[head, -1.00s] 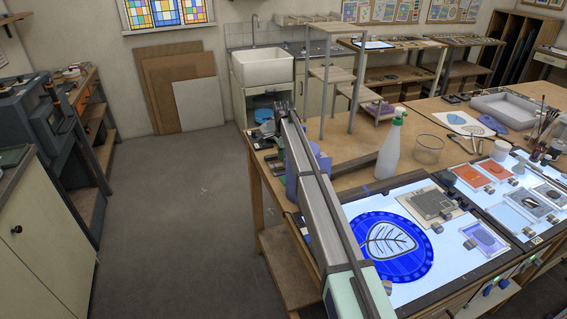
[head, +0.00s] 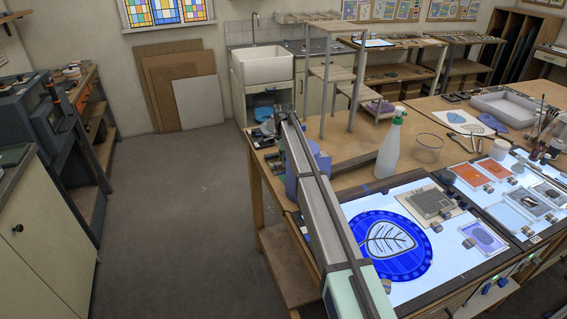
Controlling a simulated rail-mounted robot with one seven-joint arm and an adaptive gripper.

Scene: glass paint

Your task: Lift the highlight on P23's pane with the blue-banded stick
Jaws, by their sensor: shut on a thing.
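A large round blue pane (head: 419,262) with a pale, dark-veined leaf lies on the lit light table (head: 467,268) at the lower right. Smaller panes lie to its right, among them a violet one (head: 484,238), two orange-red ones (head: 468,177) and a pale blue one (head: 507,217). Their labels are too small to read, so I cannot tell which is P23's. My arm rises from the bottom across the table's left edge. I cannot make out my gripper or a blue-banded stick past the arm's far end.
A green-topped spray bottle (head: 391,150) and a clear glass bowl (head: 429,148) stand behind the light table. A blue-violet container (head: 322,163) is partly hidden by my arm. A shelf stand (head: 331,73) rises behind it. The floor at left (head: 170,220) is free.

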